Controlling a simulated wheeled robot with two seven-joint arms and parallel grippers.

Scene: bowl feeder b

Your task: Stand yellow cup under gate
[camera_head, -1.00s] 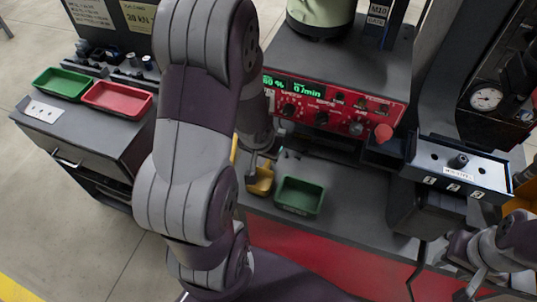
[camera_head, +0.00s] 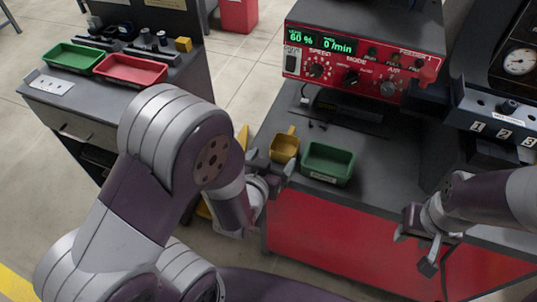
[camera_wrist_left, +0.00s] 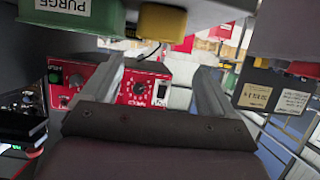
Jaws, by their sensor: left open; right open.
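The yellow cup (camera_head: 284,149) stands upright on the grey bench, its handle pointing away, left of the green bin. My left gripper (camera_head: 270,164) is open at the cup's near left side, and nothing shows held between its fingers. In the left wrist view the yellow cup (camera_wrist_left: 161,22) appears at the top, beyond the spread fingers (camera_wrist_left: 158,85); I cannot tell whether they touch it. My right gripper (camera_head: 412,252) is open and empty in front of the red bench front. I cannot clearly make out the gate.
The green bin (camera_head: 328,164) stands close right of the cup. A dark shelf numbered 1 to 3 (camera_head: 495,122) is at right. Another bench at left holds green (camera_head: 74,56) and red (camera_head: 131,69) trays.

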